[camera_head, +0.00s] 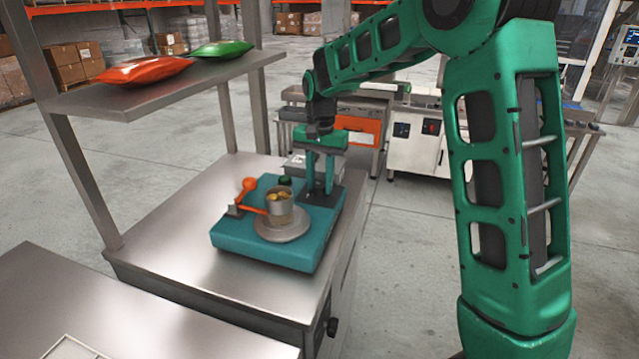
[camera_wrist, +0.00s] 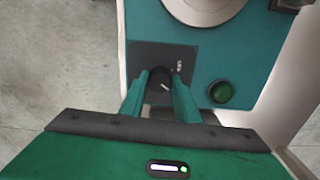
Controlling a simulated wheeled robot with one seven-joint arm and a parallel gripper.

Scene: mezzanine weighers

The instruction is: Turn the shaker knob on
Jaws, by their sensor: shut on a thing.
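The shaker (camera_head: 240,235) is a teal box on a steel table, with a round grey platform (camera_head: 283,231) carrying a metal cup (camera_head: 280,209) with yellowish contents. Its dark knob (camera_wrist: 161,84) sits on a dark grey panel (camera_wrist: 146,52), with a white mark pointing up and left in the wrist view. My gripper (camera_head: 320,190) points straight down over that panel. In the wrist view my gripper (camera_wrist: 160,76) is shut on the knob, one finger on each side. In the head view the fingers hide the knob.
A green button (camera_wrist: 221,92) stands right of the panel in the wrist view. An orange lever with a ball (camera_head: 249,184) rises beside the cup. A steel shelf (camera_head: 130,108) with red (camera_head: 143,70) and green (camera_head: 221,49) bags overhangs the table's left side.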

